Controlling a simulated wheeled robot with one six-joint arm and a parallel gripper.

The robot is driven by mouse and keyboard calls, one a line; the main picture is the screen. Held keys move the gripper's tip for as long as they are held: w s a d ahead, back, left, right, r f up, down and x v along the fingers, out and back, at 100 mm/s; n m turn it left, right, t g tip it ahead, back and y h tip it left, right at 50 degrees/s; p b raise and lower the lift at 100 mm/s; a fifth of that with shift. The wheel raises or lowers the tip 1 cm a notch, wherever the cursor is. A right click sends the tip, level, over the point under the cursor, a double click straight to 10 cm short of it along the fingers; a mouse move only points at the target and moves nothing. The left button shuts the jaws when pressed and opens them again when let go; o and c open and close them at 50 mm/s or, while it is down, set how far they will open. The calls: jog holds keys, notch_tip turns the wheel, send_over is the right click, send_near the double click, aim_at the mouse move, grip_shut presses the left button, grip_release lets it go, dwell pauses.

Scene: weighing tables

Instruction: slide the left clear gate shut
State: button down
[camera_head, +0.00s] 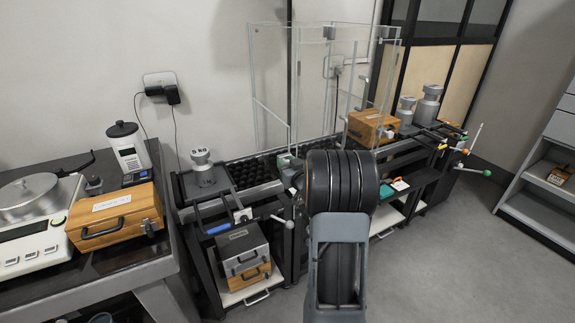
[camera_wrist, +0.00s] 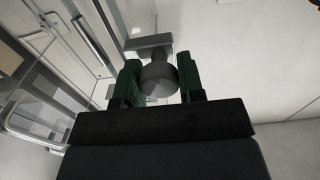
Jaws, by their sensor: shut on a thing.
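A tall clear enclosure with clear panels stands on the dark bench behind my arm. A clear panel at its left, which looks like the left clear gate (camera_head: 268,75), is upright; I cannot tell how far it stands from shut. My gripper (camera_wrist: 159,74) has its green fingers on either side of a round grey knob (camera_wrist: 158,85), shut on it. A grey bar (camera_wrist: 148,41) lies just beyond the knob, and clear panels show at left in the wrist view. In the head view my arm hides most of the gripper and the knob.
A steel weight (camera_head: 202,165) stands on the bench's left tray. A wooden case (camera_head: 372,128) and more weights (camera_head: 429,104) are to the right. A scale (camera_head: 32,205) and another wooden case (camera_head: 115,217) are on the left table. Floor at right is clear.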

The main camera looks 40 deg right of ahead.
jog(key=shift+f, duration=0.4)
jog(key=c, duration=1.1)
grip_release()
jog(key=shift+o, duration=0.2)
jog(key=shift+r, duration=0.1)
jog(key=s+a, duration=0.2)
jog(key=s, duration=1.1)
jog(key=shift+s, duration=0.4)
